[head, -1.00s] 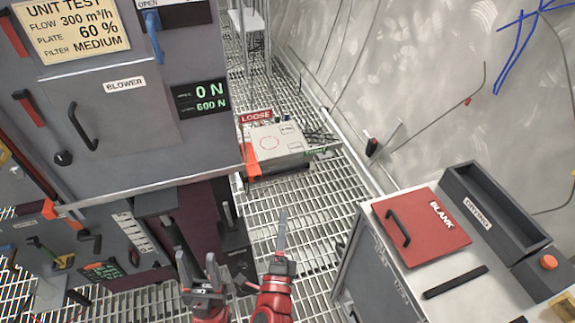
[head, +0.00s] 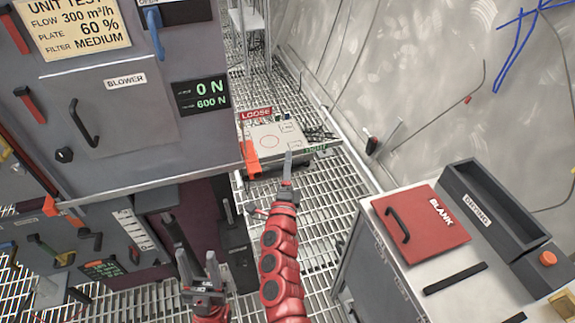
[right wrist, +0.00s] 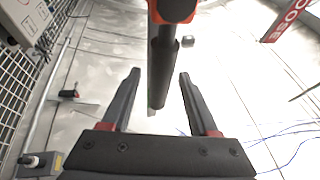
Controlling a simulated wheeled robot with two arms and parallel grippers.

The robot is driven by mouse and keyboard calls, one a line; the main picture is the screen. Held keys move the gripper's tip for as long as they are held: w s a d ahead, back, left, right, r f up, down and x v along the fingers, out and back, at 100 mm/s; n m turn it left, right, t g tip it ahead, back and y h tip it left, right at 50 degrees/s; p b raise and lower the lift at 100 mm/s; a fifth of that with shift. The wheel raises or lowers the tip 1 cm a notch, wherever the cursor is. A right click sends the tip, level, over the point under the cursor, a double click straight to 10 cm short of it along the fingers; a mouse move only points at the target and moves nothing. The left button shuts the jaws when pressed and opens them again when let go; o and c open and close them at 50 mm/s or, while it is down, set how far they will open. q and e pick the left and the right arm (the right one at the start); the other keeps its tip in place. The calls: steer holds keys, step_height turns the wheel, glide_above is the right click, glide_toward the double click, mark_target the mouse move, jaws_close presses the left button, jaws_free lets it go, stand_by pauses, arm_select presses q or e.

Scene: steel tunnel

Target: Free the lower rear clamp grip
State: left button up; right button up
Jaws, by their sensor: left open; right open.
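A dark grip (right wrist: 163,75) with an orange upper end shows in the right wrist view. It lies in the picture between the two fingers of my right gripper (right wrist: 158,78), which are apart; I cannot tell the depth gap, and no contact shows. In the head view an orange clamp part (head: 250,158) is at the cabinet's lower right corner, and my right gripper (head: 288,168) is just right of it, seen edge-on. I cannot tell for sure that these are the same clamp. My left gripper (head: 200,268) is open and empty low in front of the cabinet.
A grey blower cabinet (head: 155,160) fills the left; its display (head: 200,97) reads 0 N over 600 N. A white box (head: 275,142) with a red LOOSE sign (head: 256,115) stands behind. A bench with a red BLANK plate (head: 422,228) is right. Grating (head: 325,195) lies between.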

steer(key=shift+w, duration=0.2)
jaws_close()
stand_by(1.3)
